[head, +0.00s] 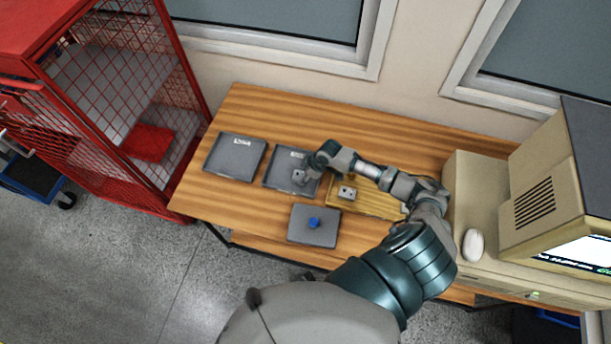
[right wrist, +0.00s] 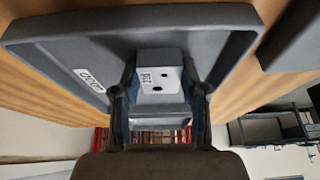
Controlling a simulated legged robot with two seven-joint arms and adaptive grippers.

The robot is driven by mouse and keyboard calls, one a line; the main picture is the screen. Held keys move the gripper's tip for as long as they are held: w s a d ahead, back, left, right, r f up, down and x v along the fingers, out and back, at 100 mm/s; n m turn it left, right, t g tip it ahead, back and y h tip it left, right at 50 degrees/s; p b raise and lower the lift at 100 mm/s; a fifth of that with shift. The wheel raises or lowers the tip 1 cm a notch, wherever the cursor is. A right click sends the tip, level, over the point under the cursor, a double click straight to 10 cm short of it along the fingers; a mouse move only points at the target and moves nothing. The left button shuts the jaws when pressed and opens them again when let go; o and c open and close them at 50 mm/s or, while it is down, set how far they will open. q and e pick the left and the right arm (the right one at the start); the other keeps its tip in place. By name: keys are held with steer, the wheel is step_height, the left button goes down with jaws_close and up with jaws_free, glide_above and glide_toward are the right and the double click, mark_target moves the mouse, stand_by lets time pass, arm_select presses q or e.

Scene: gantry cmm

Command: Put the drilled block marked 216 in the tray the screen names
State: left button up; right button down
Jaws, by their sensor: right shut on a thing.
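My right gripper (head: 304,174) is shut on a light grey drilled block (head: 298,177), over the front part of the middle dark grey tray (head: 272,180). In the right wrist view, the block (right wrist: 158,68) sits between the two fingers (right wrist: 158,98) and carries a small label that seems to read 216, with dark holes. The tray (right wrist: 190,22) lies behind it, with a white label whose word I cannot read surely. I cannot tell whether the block touches the tray floor. The screen (head: 585,252) is cut off at the right, its text unreadable. My left gripper is out of view.
A second dark tray (head: 236,157) lies to the left. Another drilled block (head: 347,192) sits on a yellow board (head: 375,206) at the right. A grey plate with a blue knob (head: 313,222) lies at the front. A red mesh cage (head: 120,100) stands left of the table.

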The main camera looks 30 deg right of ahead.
steer(key=shift+s+a, duration=0.1)
steer(key=shift+a, duration=0.2)
steer(key=c, duration=0.8)
jaws_free()
steer(key=shift+a, duration=0.2)
steer(key=shift+o, duration=0.9)
steer(key=shift+a, duration=0.15)
steer(key=shift+r, duration=0.1)
steer(key=shift+d+r, duration=0.2)
steer(key=shift+d, duration=0.2)
steer(key=v, duration=0.5)
steer(key=shift+d+f+p, duration=0.15)
steer(key=shift+d+p, duration=0.1)
steer(key=shift+p, duration=0.05)
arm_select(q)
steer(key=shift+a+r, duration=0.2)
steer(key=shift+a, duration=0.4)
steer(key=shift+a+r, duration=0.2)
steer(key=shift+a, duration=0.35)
arm_select(e)
step_height(320, 180, up, 6)
steer(key=s, duration=0.2)
steer(key=shift+d, duration=0.4)
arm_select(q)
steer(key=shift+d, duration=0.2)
arm_select(e)
steer(key=shift+d, duration=0.25)
